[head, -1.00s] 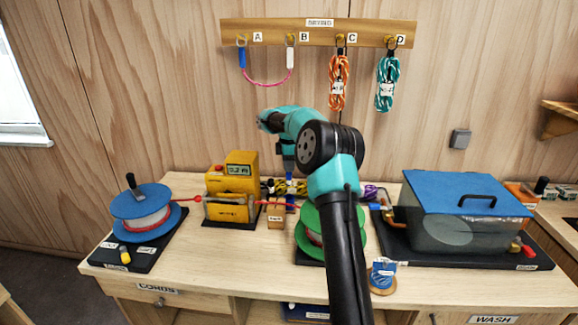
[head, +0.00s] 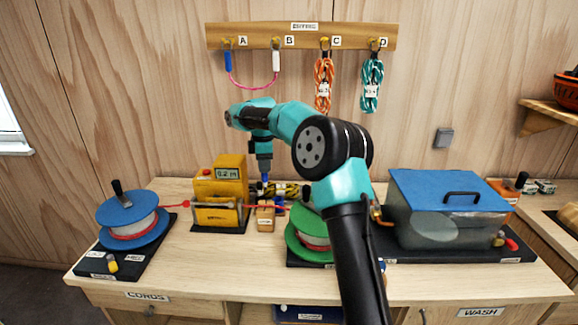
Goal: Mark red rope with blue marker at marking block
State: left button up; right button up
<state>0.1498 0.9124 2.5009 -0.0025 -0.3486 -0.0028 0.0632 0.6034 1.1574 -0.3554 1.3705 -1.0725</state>
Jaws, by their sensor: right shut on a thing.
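My right gripper (head: 265,164) reaches over the bench from the front and points down. It is shut on the blue marker (head: 265,178), whose lower part shows below the fingers. The marker is above the wooden marking block (head: 265,222); I cannot tell how far its tip is from the rope. The red rope (head: 176,206) runs from the blue-flanged spool (head: 133,205) at the left through the yellow meter to the block. It continues toward the green-flanged spool (head: 305,222), partly hidden by my arm. My left gripper is not in view.
The yellow length meter (head: 221,187) stands left of the block. A bundle of yellow-black cord (head: 284,190) lies behind the block. A tank with a blue lid (head: 447,190) fills the right side. Coiled ropes hang on the rack (head: 300,36) above.

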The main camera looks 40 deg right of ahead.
aim_at(264, 182)
jog(key=shift+s+a+r, duration=0.1)
jog(key=shift+a+r, duration=0.05)
jog(key=shift+a, duration=0.1)
jog(key=shift+f, duration=0.2)
jog(key=shift+f, duration=2.75)
jog(key=shift+f, duration=0.75)
dwell(0.6)
jog(key=shift+r, duration=0.15)
jog(key=shift+r, duration=3.9)
jog(key=shift+d, duration=0.1)
